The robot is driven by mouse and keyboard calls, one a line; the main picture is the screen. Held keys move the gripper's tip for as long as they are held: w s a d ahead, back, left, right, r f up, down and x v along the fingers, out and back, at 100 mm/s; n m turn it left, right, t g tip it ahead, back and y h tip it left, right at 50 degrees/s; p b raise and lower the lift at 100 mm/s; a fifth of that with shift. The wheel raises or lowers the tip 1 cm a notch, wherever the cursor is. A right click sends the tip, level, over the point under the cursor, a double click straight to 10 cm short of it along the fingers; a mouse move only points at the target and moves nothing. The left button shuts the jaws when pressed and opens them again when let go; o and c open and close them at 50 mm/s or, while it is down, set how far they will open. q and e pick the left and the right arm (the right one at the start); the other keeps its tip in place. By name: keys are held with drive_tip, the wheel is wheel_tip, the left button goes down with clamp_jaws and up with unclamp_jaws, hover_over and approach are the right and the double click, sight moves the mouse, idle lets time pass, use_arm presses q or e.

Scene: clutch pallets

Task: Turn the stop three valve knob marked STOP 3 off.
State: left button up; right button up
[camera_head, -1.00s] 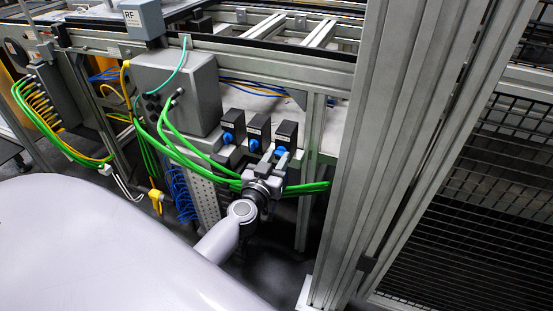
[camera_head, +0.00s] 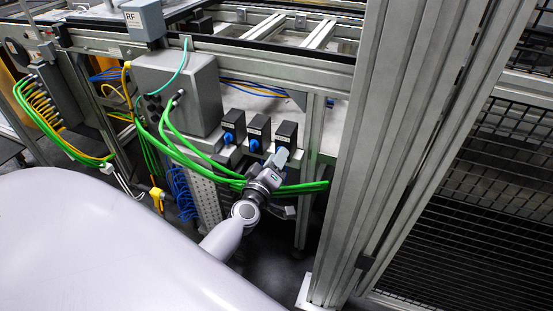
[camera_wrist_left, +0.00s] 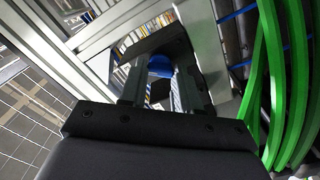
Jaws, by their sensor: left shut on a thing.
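Three black valve boxes stand in a row on the frame: the left one (camera_head: 233,121), the middle one (camera_head: 259,127) and the right one (camera_head: 287,133). The left knob (camera_head: 228,138) and the middle knob (camera_head: 254,146) are blue and uncovered. My left gripper (camera_head: 281,157) is at the right box, its fingers hiding that box's knob in the head view. In the left wrist view the fingers (camera_wrist_left: 162,88) are shut on the blue knob (camera_wrist_left: 160,66), one on each side. The small labels are too small to read. My right gripper is out of view.
Green cables (camera_head: 205,162) run from a grey box (camera_head: 190,95) past my left wrist, close to it. They also hang right of the fingers in the left wrist view (camera_wrist_left: 275,80). A thick aluminium post (camera_head: 380,150) stands to the right, with a mesh fence (camera_head: 470,210) beyond.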

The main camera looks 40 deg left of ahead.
use_arm(q)
drive_tip(key=shift+n, duration=3.8)
drive_tip(key=shift+b, duration=0.3)
drive_tip(key=o, duration=1.1)
drive_tip(key=shift+c, duration=0.2)
drive_tip(key=shift+s, duration=0.1)
drive_tip(key=v, duration=0.7)
